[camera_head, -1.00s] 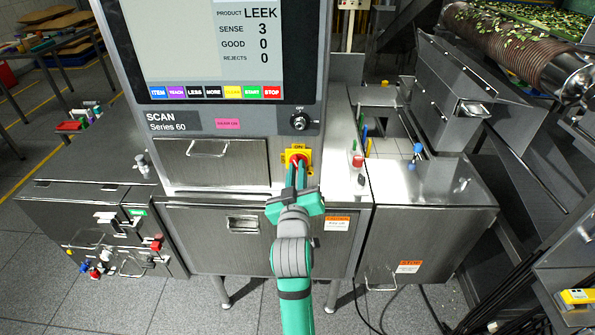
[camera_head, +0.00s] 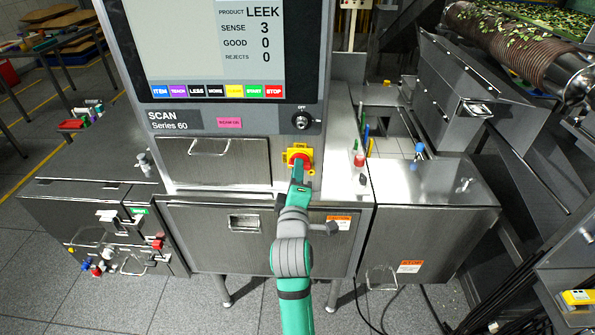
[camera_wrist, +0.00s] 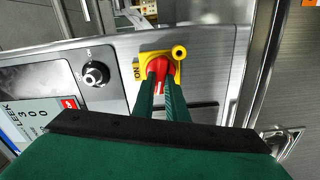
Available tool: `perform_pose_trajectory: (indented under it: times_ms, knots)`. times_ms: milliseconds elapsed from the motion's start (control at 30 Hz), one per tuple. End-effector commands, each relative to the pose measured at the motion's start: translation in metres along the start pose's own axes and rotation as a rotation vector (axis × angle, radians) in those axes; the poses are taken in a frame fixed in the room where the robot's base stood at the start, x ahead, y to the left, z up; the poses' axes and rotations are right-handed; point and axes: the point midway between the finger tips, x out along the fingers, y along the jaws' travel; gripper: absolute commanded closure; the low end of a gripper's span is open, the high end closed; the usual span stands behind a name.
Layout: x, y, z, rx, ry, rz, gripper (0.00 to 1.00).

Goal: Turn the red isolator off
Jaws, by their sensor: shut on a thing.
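The red isolator is a red rotary knob (camera_head: 297,158) on a yellow plate (camera_head: 306,155) marked ON, on the machine's front below the key switch. In the wrist view the red knob (camera_wrist: 158,68) sits on its yellow plate (camera_wrist: 176,58), with the ON label at one side. My gripper (camera_head: 298,170) reaches up to the knob from below. In the wrist view its two green fingers (camera_wrist: 159,84) are shut on the knob, one on each side. The fingertips hide part of the knob.
A screen with coloured buttons (camera_head: 215,91) is above left.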

Motion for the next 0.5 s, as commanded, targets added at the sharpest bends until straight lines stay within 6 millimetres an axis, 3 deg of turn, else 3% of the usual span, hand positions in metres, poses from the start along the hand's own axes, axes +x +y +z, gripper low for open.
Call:
perform_pose_trajectory:
  times_ms: [500]
  knots:
    - [-0.0002,-0.0018,-0.0014,-0.236,0.003,0.0,1.0]
